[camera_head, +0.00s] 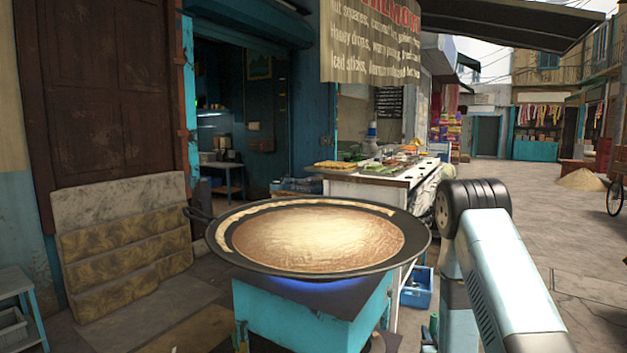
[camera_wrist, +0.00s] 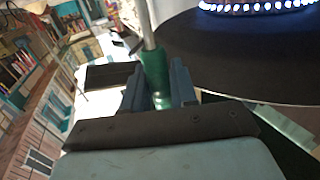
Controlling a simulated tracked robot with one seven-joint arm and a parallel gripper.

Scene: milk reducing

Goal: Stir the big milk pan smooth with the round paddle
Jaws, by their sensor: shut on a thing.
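The big milk pan (camera_head: 222,259) is wide, shallow and dark, and sits level on a teal stove (camera_head: 300,312). Brown-cream milk (camera_head: 315,240) fills it, paler in the middle, with a crusty pale band along the far and left rim. In the wrist view my gripper (camera_wrist: 158,88) is shut on a green handle (camera_wrist: 154,66) with a grey metal shaft, likely the round paddle's. The paddle's head is out of view. The pan's dark underside (camera_wrist: 235,55) is right of the handle. In the head view my arm is right of the pan; I cannot make out the gripper there.
A blue flame (camera_wrist: 255,6) burns under the pan. A white food counter (camera_head: 345,186) stands behind it, with a blue crate (camera_head: 417,288) below. Stone slabs (camera_head: 125,240) lean on the left wall, and a small teal table (camera_head: 22,300) stands near left. Open paving lies right.

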